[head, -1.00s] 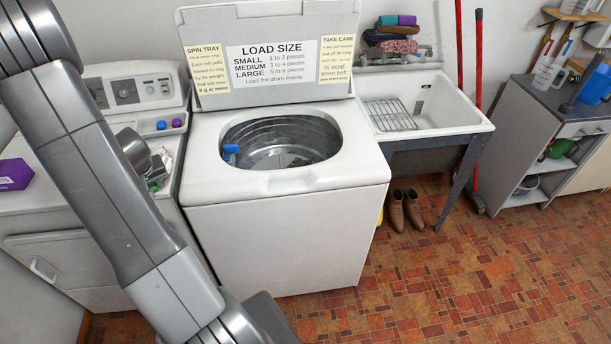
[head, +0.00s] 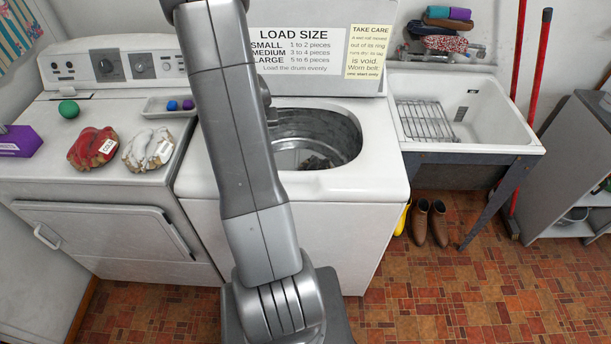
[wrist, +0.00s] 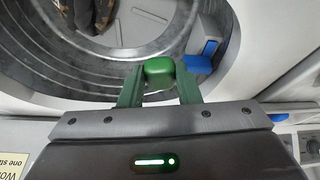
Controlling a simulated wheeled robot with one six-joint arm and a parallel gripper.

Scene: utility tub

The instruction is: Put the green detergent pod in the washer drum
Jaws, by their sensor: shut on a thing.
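The green detergent pod (wrist: 160,70) is between the two green fingers of my gripper (wrist: 160,88) in the wrist view. The gripper is shut on it. The open washer drum (wrist: 120,62) lies beyond and below the pod, with the pod in front of the drum's near edge in this view; its exact height cannot be told. The drum also shows in the head view (head: 340,135), partly behind my arm. My arm hides the gripper's fingers and the pod there.
The washer lid (head: 315,70) stands raised behind the opening. A blue part (wrist: 200,62) is at the drum's side. Dark cloth lies inside.

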